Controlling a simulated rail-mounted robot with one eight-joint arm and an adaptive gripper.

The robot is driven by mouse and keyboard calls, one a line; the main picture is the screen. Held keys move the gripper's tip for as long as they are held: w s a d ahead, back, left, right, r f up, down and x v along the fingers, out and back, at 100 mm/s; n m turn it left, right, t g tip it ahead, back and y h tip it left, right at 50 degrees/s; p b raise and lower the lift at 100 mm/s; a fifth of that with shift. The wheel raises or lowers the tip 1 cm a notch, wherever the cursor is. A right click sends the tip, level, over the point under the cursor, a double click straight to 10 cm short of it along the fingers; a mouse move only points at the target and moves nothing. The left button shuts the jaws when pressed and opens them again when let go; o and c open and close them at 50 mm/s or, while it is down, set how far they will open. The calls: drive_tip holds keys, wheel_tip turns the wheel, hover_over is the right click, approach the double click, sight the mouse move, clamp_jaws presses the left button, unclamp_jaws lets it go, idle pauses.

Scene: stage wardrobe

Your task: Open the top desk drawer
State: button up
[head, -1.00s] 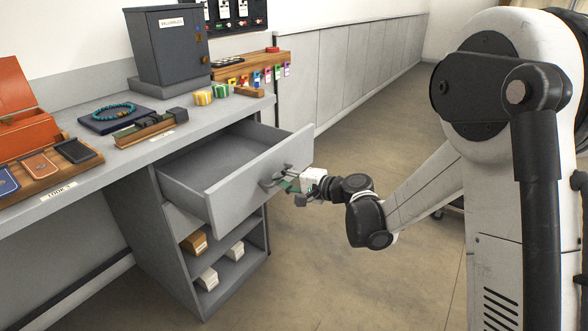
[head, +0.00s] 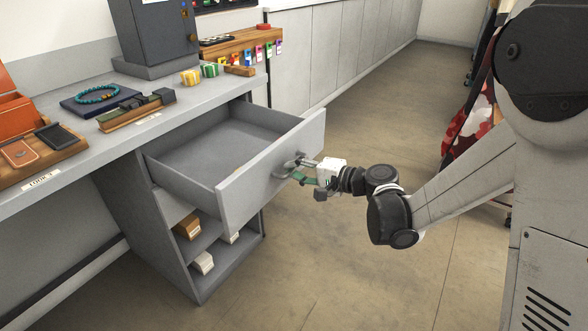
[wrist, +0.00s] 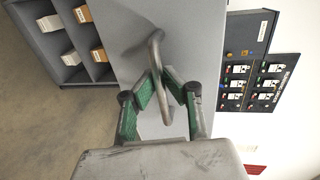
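The grey top desk drawer (head: 272,173) is pulled well out of the desk, and its inside looks mostly empty. A tiny yellowish spot on the drawer floor is too small to identify. A curved metal handle (wrist: 154,43) is on the drawer front; it also shows in the head view (head: 287,164). My gripper (wrist: 163,80) is shut on this handle, its green-padded fingers on either side of the bar. In the head view my gripper (head: 299,171) is at the outer face of the drawer front. The exact finger contact is partly hidden.
The desk top (head: 215,95) holds a bracelet on a dark pad (head: 98,95), a wooden tray (head: 40,158) and a dark cabinet (head: 157,35). Open shelves with small boxes (head: 187,227) are below the drawer. The floor (head: 330,255) in front is clear. Clothes (head: 470,120) hang at right.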

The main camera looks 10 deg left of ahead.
drive_tip(key=o, duration=0.4)
drive_tip(key=v, duration=1.2)
drive_tip(key=s+d+r+n+t+h, duration=0.1)
drive_tip(key=s+d+r+n+h, duration=0.1)
drive_tip(key=s+d+h, duration=0.75)
drive_tip(key=s+d+r+n+h, duration=0.1)
drive_tip(key=s+d+n+h, duration=0.3)
drive_tip(key=s+d, duration=0.9)
drive_tip(key=shift+m+h, duration=0.45)
drive_tip(key=shift+m, duration=0.25)
drive_tip(key=r+p, duration=0.4)
drive_tip(key=r, duration=0.1)
drive_tip(key=a+r+p, duration=0.1)
drive_tip(key=r+p, duration=0.3)
drive_tip(key=p, duration=0.1)
drive_tip(key=r+p, duration=0.5)
drive_tip(key=shift+s+a+r, duration=0.2)
drive_tip(key=shift+a+r, duration=0.05)
drive_tip(key=shift+r, duration=0.05)
